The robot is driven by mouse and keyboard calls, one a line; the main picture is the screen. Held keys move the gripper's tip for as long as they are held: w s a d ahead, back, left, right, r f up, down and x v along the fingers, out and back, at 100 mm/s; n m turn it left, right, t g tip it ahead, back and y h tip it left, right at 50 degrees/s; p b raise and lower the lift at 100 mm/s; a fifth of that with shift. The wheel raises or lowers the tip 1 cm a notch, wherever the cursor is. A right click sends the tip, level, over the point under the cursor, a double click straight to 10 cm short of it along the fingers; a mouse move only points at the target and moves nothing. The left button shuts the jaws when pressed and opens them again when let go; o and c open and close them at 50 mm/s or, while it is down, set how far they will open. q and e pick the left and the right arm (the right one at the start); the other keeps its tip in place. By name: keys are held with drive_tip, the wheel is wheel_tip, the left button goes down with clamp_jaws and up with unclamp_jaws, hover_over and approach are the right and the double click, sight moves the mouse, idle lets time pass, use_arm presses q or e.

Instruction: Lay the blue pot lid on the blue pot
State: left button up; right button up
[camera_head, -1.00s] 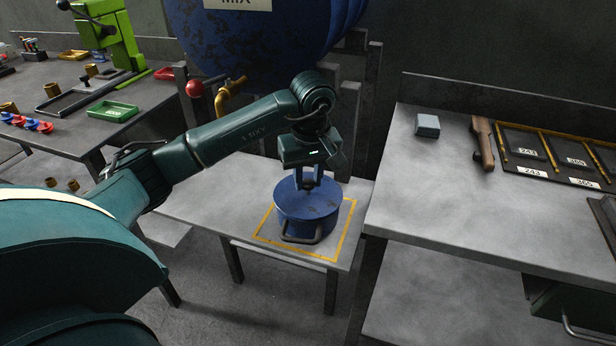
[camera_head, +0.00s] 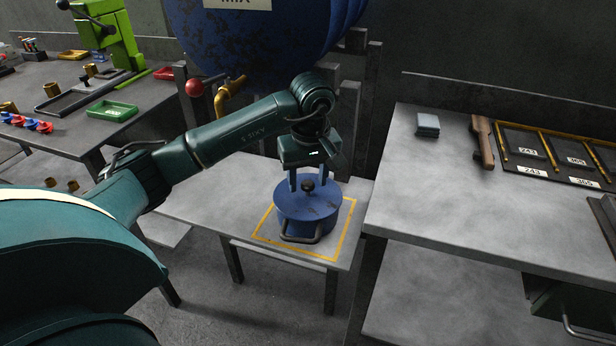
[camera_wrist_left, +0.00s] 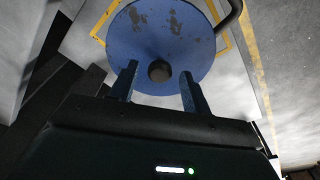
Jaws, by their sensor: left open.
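The blue pot (camera_head: 293,226) stands inside a yellow outlined square on the low grey table, with a dark handle at its front. The blue pot lid (camera_head: 318,202), worn and with a dark round knob, lies on top of the pot and looks level. The lid also fills the top of the left wrist view (camera_wrist_left: 160,38). My left gripper (camera_head: 307,184) is just above the lid, pointing down. Its two fingers (camera_wrist_left: 159,86) are spread apart on either side of the knob, with gaps between. My right gripper is not seen.
The low table (camera_head: 200,206) is clear to the left of the pot. A blue drum (camera_head: 270,45) and a yellow tap (camera_head: 229,98) stand behind my arm. A higher bench (camera_head: 450,215) rises at the right. A workbench (camera_head: 60,85) with trays is at the far left.

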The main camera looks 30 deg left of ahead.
sight(310, 200)
use_arm(q)
wheel_tip(310, 200, up, 12)
drive_tip(key=d+p, duration=0.1)
drive_tip(key=s+d+f+n+g+h, duration=0.1)
drive_tip(key=s+d+f+h, duration=0.25)
drive_tip(key=d, duration=0.35)
drive_tip(key=s+d+f+n+g+h, duration=0.1)
drive_tip(key=s+d+f+h, duration=0.2)
drive_tip(key=d, duration=0.5)
drive_tip(key=s+d+f+g+h, duration=0.1)
drive_tip(key=s+d+g+h, duration=0.15)
drive_tip(key=d+h, duration=0.35)
drive_tip(key=s+d+r+n+t+h, duration=0.5)
drive_tip(key=d+n+h, duration=0.4)
drive_tip(key=n, duration=0.5)
drive_tip(key=w+a+f+n+t+y, duration=0.3)
drive_tip(key=n+t, duration=0.5)
drive_tip(key=n, duration=0.6)
drive_tip(key=w+a+f+n+t+y, duration=0.2)
drive_tip(key=a+n+t+y, duration=0.25)
drive_tip(key=n+t, duration=0.6)
drive_tip(key=s+a+f+n+g+y, duration=0.2)
drive_tip(key=s+f+n+g+y, duration=0.2)
drive_tip(key=f+n, duration=0.5)
drive_tip(key=s+a+f+n+g+y, duration=0.3)
drive_tip(key=s+f+n+g+y, duration=0.1)
drive_tip(key=f+n, duration=0.4)
drive_tip(key=shift+s+a+f+n, duration=0.2)
drive_tip(key=shift+s+f+n, duration=0.2)
drive_tip(key=shift+s+n, duration=0.6)
